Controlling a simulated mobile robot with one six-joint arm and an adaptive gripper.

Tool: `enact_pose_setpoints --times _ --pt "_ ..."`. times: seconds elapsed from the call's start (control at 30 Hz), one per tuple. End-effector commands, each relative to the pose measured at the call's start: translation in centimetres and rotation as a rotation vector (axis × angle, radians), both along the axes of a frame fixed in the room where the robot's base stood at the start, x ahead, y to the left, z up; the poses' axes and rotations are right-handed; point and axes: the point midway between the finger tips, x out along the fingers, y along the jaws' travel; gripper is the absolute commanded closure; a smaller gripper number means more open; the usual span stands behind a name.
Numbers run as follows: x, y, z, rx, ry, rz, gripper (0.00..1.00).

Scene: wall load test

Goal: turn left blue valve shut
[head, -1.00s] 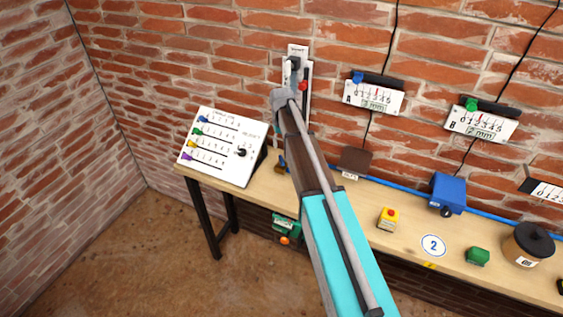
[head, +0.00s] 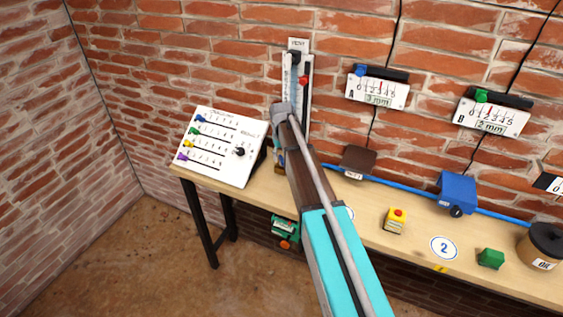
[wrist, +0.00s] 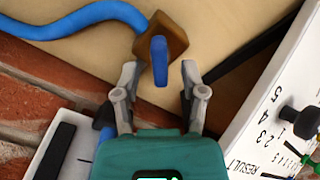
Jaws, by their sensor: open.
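The blue valve shows in the wrist view as a blue lever handle (wrist: 159,62) on a brown, brass-like body (wrist: 172,42). A blue hose (wrist: 90,14) runs to the body from the left. My gripper (wrist: 160,76) is open, with one finger on each side of the lever. The lever's near end lies between the fingertips, and gaps show on both sides. In the head view my arm hides the gripper and most of the valve. Only a bit of the valve (head: 279,168) shows left of the arm, at the bench's back edge.
A white slider panel (head: 222,148) stands close on the left; its knob (wrist: 301,122) is near my right finger in the wrist view. A vertical gauge board (head: 305,95) is on the brick wall behind. A brown box (head: 358,160) and yellow button box (head: 394,222) sit to the right.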

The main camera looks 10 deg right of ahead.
Motion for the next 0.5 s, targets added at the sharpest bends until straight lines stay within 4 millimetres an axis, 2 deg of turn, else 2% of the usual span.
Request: enact_pose_setpoints --times 0.1,0.5 --pt "0.0 0.0 -0.66 0.0 0.0 0.0 0.46" --pt "0.0 0.0 -0.79 0.0 0.0 0.0 0.46"
